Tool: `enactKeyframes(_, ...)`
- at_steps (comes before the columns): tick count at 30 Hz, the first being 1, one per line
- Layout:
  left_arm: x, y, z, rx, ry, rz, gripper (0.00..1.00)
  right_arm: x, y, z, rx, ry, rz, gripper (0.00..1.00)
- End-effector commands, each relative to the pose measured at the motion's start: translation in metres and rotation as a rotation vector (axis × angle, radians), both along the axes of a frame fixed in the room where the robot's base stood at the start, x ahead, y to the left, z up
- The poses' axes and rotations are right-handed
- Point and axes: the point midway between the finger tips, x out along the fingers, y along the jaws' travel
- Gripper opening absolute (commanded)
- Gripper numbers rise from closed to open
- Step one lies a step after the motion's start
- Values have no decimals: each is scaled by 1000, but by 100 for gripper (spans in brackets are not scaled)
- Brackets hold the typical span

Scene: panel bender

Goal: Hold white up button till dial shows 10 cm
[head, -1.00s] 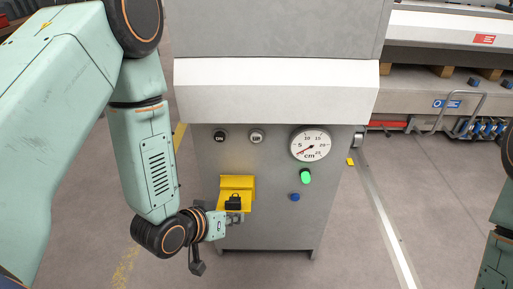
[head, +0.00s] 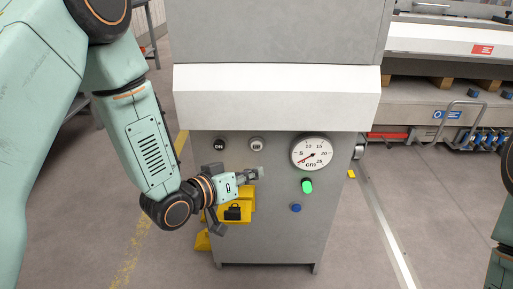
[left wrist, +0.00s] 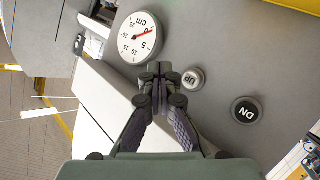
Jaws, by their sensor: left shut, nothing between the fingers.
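The white UP button (head: 256,144) is on the grey machine front, between the black DN button (head: 218,145) and the round dial (head: 311,153). The dial's red needle points lower left, below the 5 mark. My left gripper (head: 260,173) is shut and empty, a little below the UP button in the head view. In the left wrist view its fingertips (left wrist: 160,76) are beside the UP button (left wrist: 193,79), between it and the dial (left wrist: 140,38). I see no contact with the button. My right gripper is out of view.
A yellow box (head: 240,213) with a black padlock sits on the panel below my left gripper. A lit green button (head: 307,186) and a blue one (head: 296,208) are below the dial. A white ledge (head: 275,95) juts out above the controls.

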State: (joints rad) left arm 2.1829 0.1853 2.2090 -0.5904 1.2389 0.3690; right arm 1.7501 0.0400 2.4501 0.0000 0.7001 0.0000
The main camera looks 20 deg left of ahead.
Motion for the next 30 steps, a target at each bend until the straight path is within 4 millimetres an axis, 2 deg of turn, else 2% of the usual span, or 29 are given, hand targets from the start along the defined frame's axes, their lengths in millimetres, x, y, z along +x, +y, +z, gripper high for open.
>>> enactKeyframes(9,40,12,0,2,-2,2,0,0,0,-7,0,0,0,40)
enactKeyframes(15,58,17,1,0,-2,1,0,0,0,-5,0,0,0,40)
enactKeyframes(30,65,19,0,1,1,2,0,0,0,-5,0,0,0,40)
